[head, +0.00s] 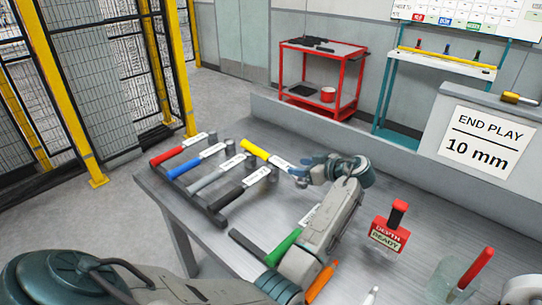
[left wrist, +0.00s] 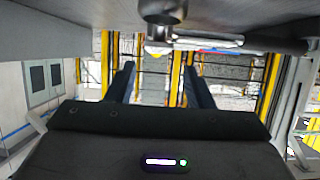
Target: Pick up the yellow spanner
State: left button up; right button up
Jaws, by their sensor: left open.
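The yellow spanner (head: 255,149) is the yellow-handled tool with a white label at the far end of a row of tools on the grey workbench. Its handle points up and left; its other end is hidden at my left gripper. My left gripper (head: 301,173) is low over the bench beside the labelled end of the tool, with its jaws apart. In the left wrist view, the two dark fingers (left wrist: 158,84) stand apart with only background fence visible between them. I cannot tell whether the fingers touch the tool. My right gripper is not in view.
Red (head: 170,155), blue (head: 186,169), grey and black-handled tools lie left of the yellow one. A green handle (head: 284,248) and an orange handle (head: 321,281) lie near my forearm. A red "DEPTH READY" block (head: 389,233) stands to the right.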

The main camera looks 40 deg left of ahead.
aim_at(282, 163)
pick_arm(q)
jog(key=x, duration=0.2)
jog(key=shift+a+p, duration=0.25)
jog(key=shift+p, duration=0.05)
jog(key=shift+w+a+f, duration=0.1)
jog(key=shift+a+f, duration=0.15)
jog(key=shift+f, duration=0.05)
jog(key=shift+w+a+p, duration=0.1)
jog(key=shift+a+p, duration=0.15)
jog(key=shift+p, duration=0.1)
jog(key=p+x, duration=0.2)
jog(key=x, duration=0.2)
jog(key=shift+a+r+p, duration=0.1)
jog(key=shift+p, duration=0.25)
jog(key=shift+a, duration=0.2)
jog(key=shift+w+f, duration=0.1)
jog(key=shift+f, duration=0.15)
jog(key=shift+d, duration=0.1)
jog(key=c, duration=0.5)
grip_shut()
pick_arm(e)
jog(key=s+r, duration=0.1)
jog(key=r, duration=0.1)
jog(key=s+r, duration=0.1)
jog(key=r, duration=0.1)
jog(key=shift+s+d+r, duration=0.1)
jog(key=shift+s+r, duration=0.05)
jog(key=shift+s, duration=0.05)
